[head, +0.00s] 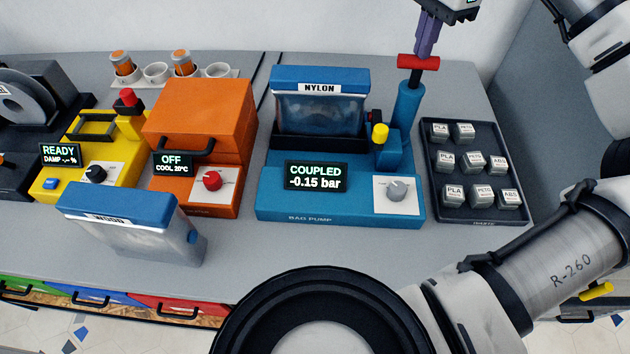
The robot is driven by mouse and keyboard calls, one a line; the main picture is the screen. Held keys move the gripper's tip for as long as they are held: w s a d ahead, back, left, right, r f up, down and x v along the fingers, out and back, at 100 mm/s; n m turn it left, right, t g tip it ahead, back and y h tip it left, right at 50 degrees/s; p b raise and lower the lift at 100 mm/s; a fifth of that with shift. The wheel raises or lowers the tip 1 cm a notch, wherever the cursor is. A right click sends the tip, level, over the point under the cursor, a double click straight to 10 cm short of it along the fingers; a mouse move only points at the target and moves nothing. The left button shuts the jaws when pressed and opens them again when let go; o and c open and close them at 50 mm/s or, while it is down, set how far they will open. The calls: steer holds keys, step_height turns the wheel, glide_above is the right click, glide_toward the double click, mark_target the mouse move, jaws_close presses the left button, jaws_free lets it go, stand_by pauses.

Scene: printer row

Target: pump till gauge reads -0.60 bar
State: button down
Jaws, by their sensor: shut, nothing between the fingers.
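The blue bag pump (340,208) stands at the middle of the bench. Its gauge display (316,177) reads COUPLED and -0.15 bar. A clear bag box with a blue lid, labelled NYLON (320,105), sits in the pump. The pump's blue cylinder (407,105) rises at its right, topped by a red crossbar handle (418,62). My gripper (427,48) is shut above the handle, its purple fingers pointing down at the bar and seeming to touch it. A grey knob (397,190) and a yellow button (380,132) are on the pump.
A loose box labelled WOOD (135,225) stands at the front left. An orange unit (200,125) and a yellow unit (95,165) stand left of the pump. A dark tray (478,214) of labelled blocks lies to its right. My arm crosses the lower right.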

steer(key=shift+f+b, duration=0.7)
steer(key=shift+f, duration=0.65)
steer(key=shift+r, duration=0.15)
step_height(320, 180, up, 9)
steer(key=p, duration=0.7)
